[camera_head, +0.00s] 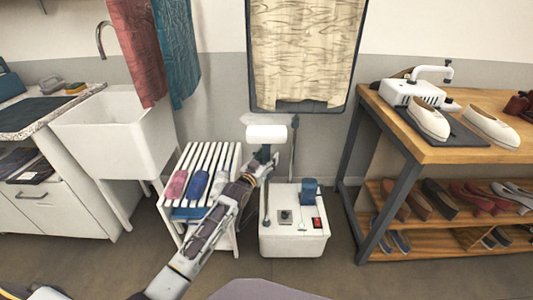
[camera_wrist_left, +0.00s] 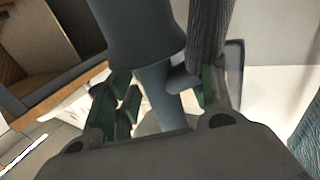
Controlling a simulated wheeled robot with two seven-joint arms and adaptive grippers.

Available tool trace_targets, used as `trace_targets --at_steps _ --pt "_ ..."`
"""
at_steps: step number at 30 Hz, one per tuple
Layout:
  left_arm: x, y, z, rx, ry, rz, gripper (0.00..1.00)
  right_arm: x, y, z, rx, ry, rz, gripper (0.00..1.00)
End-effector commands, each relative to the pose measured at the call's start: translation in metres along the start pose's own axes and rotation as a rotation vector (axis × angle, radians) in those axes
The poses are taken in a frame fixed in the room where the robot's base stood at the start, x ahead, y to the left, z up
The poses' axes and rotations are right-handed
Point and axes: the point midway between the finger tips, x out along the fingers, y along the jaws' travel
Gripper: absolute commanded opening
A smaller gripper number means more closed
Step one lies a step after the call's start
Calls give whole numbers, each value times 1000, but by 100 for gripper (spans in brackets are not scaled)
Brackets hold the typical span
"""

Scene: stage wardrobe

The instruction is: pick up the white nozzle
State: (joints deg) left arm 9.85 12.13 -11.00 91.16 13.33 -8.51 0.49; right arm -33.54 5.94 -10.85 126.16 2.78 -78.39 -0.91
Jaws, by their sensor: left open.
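The white nozzle (camera_head: 267,133) has a white cylindrical head and stands upright above the white steamer box (camera_head: 293,240). My left gripper (camera_head: 264,158) is just below the white head, with the arm reaching in from the lower left. In the left wrist view, my left gripper (camera_wrist_left: 168,98) is open, with green-padded fingers on either side of a grey handle-like part (camera_wrist_left: 158,90). Whether the pads touch it cannot be told. The white head does not show clearly there. My right gripper is not in view.
A slatted white rack (camera_head: 205,160) with rolled cloths stands left of the steamer. A dark post (camera_head: 293,150) and a ribbed hose (camera_wrist_left: 208,35) are close to the gripper. A wooden shoe bench (camera_head: 450,150) stands right, a sink (camera_head: 115,135) left.

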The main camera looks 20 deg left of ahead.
Motion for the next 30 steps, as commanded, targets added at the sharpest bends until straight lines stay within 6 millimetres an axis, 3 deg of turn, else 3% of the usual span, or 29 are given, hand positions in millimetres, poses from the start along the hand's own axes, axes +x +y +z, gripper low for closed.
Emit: trace_targets --at_steps 6,18,30 --pt "0 0 0 0 0 0 52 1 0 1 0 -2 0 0" --pt "0 0 0 0 0 0 0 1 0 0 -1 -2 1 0" --pt "0 0 -4 1 3 0 0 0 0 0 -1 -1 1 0"
